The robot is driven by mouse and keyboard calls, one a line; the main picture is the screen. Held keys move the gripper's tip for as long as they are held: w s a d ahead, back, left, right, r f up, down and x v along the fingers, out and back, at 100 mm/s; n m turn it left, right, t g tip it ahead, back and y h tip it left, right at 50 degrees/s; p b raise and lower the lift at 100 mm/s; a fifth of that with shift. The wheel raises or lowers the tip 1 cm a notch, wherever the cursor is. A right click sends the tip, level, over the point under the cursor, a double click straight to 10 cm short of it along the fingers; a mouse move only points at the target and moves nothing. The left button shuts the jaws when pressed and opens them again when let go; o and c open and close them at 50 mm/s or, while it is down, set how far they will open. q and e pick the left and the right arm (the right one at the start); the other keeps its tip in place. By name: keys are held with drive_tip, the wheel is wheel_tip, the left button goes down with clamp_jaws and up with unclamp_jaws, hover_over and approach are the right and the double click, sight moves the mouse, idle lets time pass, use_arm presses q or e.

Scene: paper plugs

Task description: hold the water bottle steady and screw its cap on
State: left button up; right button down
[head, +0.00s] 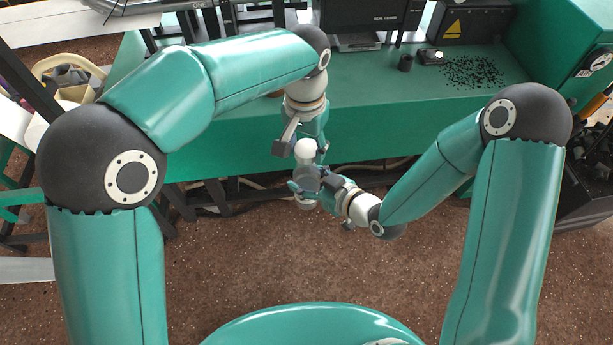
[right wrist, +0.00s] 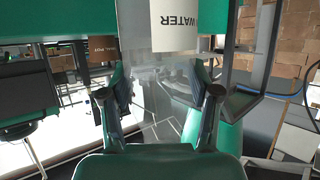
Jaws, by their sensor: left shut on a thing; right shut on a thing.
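The water bottle is a clear body (right wrist: 145,92) with a cream label reading WATER, upside down in the right wrist view. In the head view its pale lower part (head: 307,203) shows below my right gripper. My right gripper (head: 308,184) comes from the right and is shut on the clear body, its fingers either side. My left gripper (head: 304,144) is directly above, pointing down, shut on the white cap (head: 305,152). The cap is in line with the bottle. Whether it touches the neck is hidden by the right gripper.
The brown floor (head: 270,265) in front is clear.

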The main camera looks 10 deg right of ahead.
sight(307, 184)
use_arm(q)
drive_tip(key=shift+f, duration=0.1)
drive_tip(key=shift+s, duration=0.15)
idle(0.3)
idle(0.4)
drive_tip(key=shift+f, duration=0.9)
drive_tip(key=shift+f, duration=0.55)
